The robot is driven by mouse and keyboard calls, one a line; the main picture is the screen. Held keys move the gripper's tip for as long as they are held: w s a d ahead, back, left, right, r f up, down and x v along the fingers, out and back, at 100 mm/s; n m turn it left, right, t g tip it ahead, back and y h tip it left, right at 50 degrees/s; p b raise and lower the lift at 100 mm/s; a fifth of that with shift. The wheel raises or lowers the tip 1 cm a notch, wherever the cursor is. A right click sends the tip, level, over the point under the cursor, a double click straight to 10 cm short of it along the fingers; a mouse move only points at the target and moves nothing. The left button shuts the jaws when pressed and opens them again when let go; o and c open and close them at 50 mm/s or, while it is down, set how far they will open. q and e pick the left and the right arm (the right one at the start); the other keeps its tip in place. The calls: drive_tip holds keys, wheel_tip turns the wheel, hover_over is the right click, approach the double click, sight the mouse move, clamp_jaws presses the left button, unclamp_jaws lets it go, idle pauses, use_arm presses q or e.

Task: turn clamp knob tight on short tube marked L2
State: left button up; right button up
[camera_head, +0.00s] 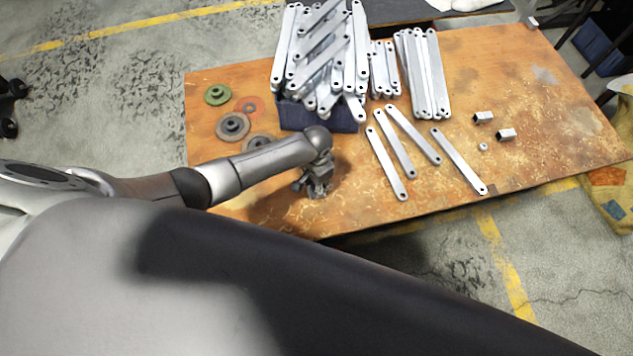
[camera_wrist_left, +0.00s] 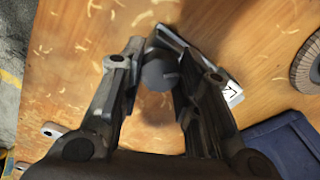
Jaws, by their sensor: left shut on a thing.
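My left gripper (camera_head: 316,188) reaches down to the front edge area of the wooden table. In the left wrist view its two fingers (camera_wrist_left: 155,80) are closed around a dark round knob (camera_wrist_left: 158,74). A grey metal piece (camera_wrist_left: 168,38) shows just beyond the knob, partly hidden by the fingers. A white label (camera_wrist_left: 232,93) with dark marks sits beside the right finger; I cannot read it fully. The tube under the knob is mostly hidden by my gripper. My right gripper is not in view.
A blue bin (camera_head: 318,118) heaped with metal bars stands behind my left gripper. Loose flat bars (camera_head: 386,160) lie to its right. Two short metal pieces (camera_head: 484,118) (camera_head: 506,135) lie farther right. Grinding discs (camera_head: 232,127) lie at left. The table's (camera_head: 560,155) right part is mostly clear.

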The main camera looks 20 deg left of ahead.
use_arm(q)
drive_tip(key=m, duration=0.4)
drive_tip(key=shift+m, duration=0.4)
drive_tip(key=m, duration=0.4)
drive_tip(key=shift+m, duration=0.4)
drive_tip(key=o, duration=0.9)
drive_tip(key=shift+o, duration=0.2)
